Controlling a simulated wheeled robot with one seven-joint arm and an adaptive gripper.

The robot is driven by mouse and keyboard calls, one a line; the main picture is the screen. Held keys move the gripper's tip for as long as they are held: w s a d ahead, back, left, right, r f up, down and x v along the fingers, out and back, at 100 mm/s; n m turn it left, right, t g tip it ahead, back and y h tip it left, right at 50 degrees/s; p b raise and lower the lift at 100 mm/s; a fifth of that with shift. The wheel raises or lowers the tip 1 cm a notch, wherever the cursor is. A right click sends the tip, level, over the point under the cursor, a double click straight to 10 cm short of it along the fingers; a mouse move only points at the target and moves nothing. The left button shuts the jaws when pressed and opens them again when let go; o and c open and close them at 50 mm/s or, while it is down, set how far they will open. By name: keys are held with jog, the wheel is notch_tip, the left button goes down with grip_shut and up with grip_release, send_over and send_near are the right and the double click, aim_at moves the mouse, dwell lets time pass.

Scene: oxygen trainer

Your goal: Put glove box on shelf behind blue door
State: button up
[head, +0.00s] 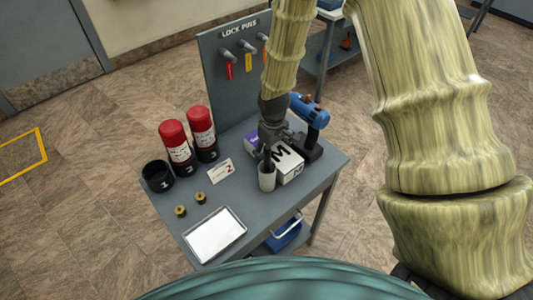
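The glove box (289,163), white with a black M and a purple end, lies on the right part of the grey workbench. My gripper (267,152) points down over its left part, and hides some of it. Whether the fingers touch the box or are spread cannot be made out. No clearly blue door or shelf behind one shows; a grey-blue door (45,45) stands at the far upper left.
The lock-pin panel (222,75) rises behind.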

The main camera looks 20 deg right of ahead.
jog(key=shift+f, duration=0.15)
jog(key=o, duration=0.9)
jog(key=shift+c, duration=0.2)
jog(key=o, duration=0.4)
